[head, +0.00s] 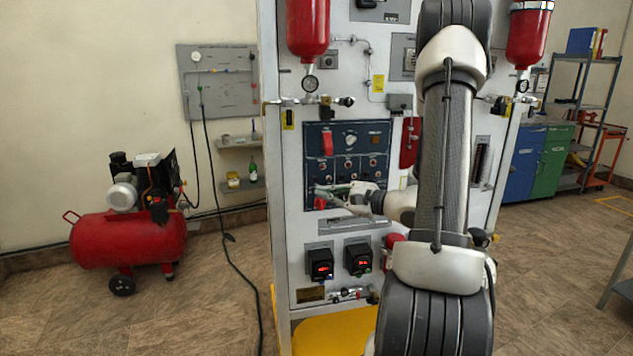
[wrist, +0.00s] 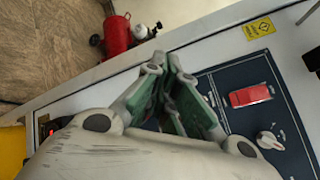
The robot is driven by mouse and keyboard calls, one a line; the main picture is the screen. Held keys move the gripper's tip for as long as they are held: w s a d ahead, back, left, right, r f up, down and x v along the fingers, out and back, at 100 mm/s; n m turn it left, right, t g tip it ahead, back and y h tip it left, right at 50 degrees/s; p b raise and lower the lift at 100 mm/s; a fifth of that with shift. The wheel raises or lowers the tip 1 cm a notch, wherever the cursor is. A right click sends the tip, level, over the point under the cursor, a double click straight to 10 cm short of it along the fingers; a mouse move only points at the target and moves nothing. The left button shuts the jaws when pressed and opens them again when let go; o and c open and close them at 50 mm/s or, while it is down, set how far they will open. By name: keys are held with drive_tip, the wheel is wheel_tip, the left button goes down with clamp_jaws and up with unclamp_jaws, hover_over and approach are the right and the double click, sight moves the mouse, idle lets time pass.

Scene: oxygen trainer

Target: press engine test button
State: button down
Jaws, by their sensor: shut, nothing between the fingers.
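A dark blue control panel (head: 313,155) is set in the front of the white trainer cabinet. It carries a red guarded switch (head: 327,143), a white knob (head: 350,140), a small amber square (head: 375,140) and a row of small switches below. I cannot read which control is the engine test button. My gripper (head: 320,194) is shut and empty, in front of the panel's lower left part. The wrist view shows my gripper's green finger pads (wrist: 166,85) near the panel's edge, with the red switch (wrist: 250,95) and the knob (wrist: 268,140) to their right. Contact cannot be told.
My arm hides the cabinet's right part. Two black boxes with red displays (head: 320,265) sit below the panel. Red bottles (head: 307,28) with gauges are mounted above.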

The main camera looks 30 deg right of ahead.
drive_tip(key=w+d, duration=0.2)
drive_tip(key=w, duration=0.6)
drive_tip(key=shift+d, duration=0.2)
drive_tip(key=shift+w, duration=0.1)
idle(1.1)
drive_tip(key=shift+w+d, duration=0.1)
drive_tip(key=shift+w, duration=0.2)
drive_tip(key=shift+w+d, duration=0.1)
drive_tip(key=shift+w, duration=0.25)
idle(0.5)
idle(0.4)
drive_tip(key=shift+s+a, duration=0.25)
drive_tip(key=shift+s, duration=0.5)
drive_tip(key=shift+s+a, duration=0.25)
drive_tip(key=shift+s, duration=0.55)
drive_tip(key=shift+s+a, duration=0.2)
drive_tip(key=shift+s, duration=0.6)
drive_tip(key=shift+s+a, duration=0.25)
drive_tip(key=shift+s, duration=0.55)
